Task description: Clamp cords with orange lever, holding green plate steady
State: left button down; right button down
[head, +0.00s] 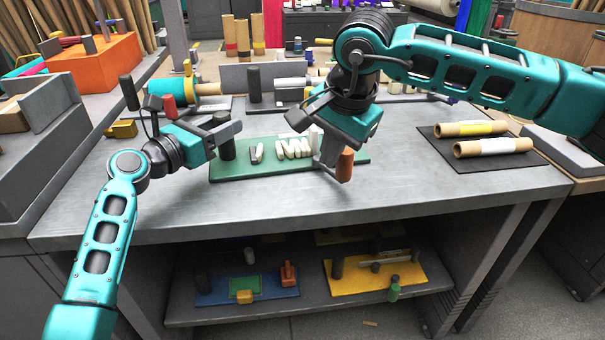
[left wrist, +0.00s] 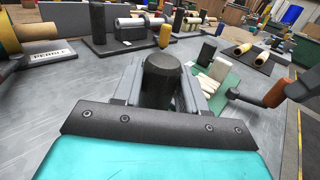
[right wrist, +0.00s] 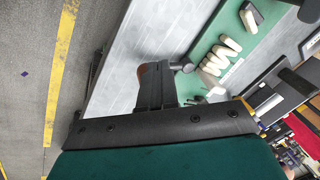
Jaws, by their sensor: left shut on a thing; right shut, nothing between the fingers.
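My left gripper (head: 226,130) is shut on a dark post (left wrist: 160,78) at the plate's left end. The orange lever (head: 345,166) is at the plate's right end, its grip beyond the front edge. My right gripper (head: 328,160) is shut and empty, its fingers right beside the lever. In the right wrist view the fingers partly hide the lever (right wrist: 147,69); contact cannot be told.
A dark mat (head: 462,163) with two cardboard rolls lies to the right. An orange block (head: 95,62) and fixtures with rolls stand behind. The bench front is clear. Blue (head: 240,289) and yellow (head: 370,280) plates sit on the shelf below.

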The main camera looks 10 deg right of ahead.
pick_arm(q)
jog(key=shift+f, duration=0.25)
pick_arm(e)
jog(key=shift+a+r, duration=0.2)
jog(key=shift+r, duration=0.6)
jog(key=shift+a+r, duration=0.15)
jog(key=shift+r, duration=0.6)
jog(key=shift+a+r, duration=0.2)
jog(key=shift+r, duration=0.6)
pick_arm(q)
jog(key=c, duration=0.9)
grip_release()
jog(key=shift+d, duration=0.1)
jog(key=shift+c, duration=0.2)
jog(key=o, duration=0.9)
jog(key=shift+r, duration=0.2)
jog(key=shift+o, duration=0.2)
jog(key=shift+r, duration=0.2)
pick_arm(e)
jog(key=shift+r, duration=0.2)
pick_arm(q)
jog(key=shift+r+p, duration=1.3)
jog(key=shift+p, duration=0.85)
pick_arm(e)
jog(key=shift+r, duration=1.85)
